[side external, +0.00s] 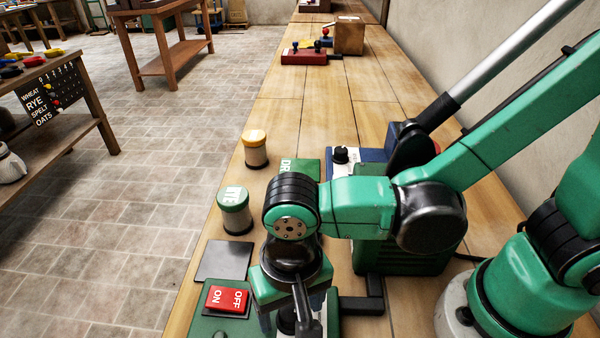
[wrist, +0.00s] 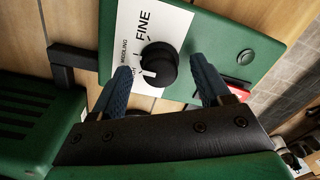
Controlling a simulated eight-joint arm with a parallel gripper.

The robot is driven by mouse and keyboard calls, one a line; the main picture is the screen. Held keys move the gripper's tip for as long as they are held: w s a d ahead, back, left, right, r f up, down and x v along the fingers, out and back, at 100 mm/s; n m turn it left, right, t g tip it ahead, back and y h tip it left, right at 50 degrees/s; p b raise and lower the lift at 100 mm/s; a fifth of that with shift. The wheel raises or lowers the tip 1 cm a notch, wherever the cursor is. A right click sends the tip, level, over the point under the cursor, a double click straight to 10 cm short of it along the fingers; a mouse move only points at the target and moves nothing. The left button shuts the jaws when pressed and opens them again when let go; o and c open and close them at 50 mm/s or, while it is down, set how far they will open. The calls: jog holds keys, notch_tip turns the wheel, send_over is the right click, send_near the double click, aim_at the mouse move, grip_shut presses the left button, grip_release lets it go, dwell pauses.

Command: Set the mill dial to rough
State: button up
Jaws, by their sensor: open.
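The mill dial (wrist: 160,64) is a round black knob on a white label plate (wrist: 127,30) set in a green panel (wrist: 235,48). The words MIDDLING and FINE show on the plate; I cannot see the word rough. A white mark shows at the knob's lower left, but I cannot clearly read its setting. My gripper (wrist: 163,70) is open, with one blue finger on each side of the knob in the wrist view. I cannot tell whether they touch it. In the side view the dial is hidden behind my arm and wrist.
A red ON/OFF switch (side external: 227,299) sits on the green panel, close by my gripper. Two lidded jars, green (side external: 235,219) and yellow (side external: 256,156), stand along the bench's left edge. A dark plate (side external: 223,262) lies by the panel.

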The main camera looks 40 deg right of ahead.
grip_shut()
jog(key=shift+n, duration=0.3)
jog(key=n, duration=0.4)
jog(key=shift+n, duration=2.7)
grip_release()
